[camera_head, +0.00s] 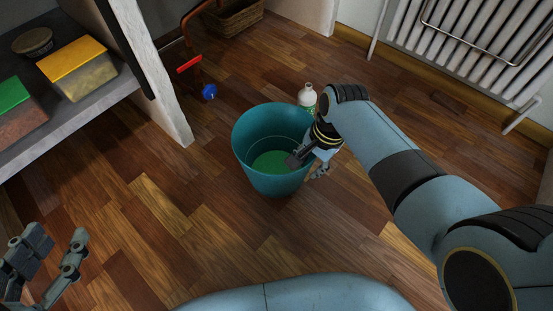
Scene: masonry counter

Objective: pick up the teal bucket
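The teal bucket (258,178) stands upright on the wooden floor in the middle of the head view, with its open top showing a green bottom inside. My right gripper (307,167) reaches down at the bucket's right rim. One finger is over the inside of the bucket and the other is outside its wall, with a gap between them. It looks open and astride the rim; whether it touches the wall is unclear. My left gripper (58,240) is open and empty at the lower left, far from the bucket.
A white bottle (307,95) stands just behind the bucket's right side. A shelf (68,121) with a yellow-lidded box (80,72) and a green-topped box (20,112) is at left. A wicker basket (233,18) and a radiator (470,45) are behind. Floor left of the bucket is clear.

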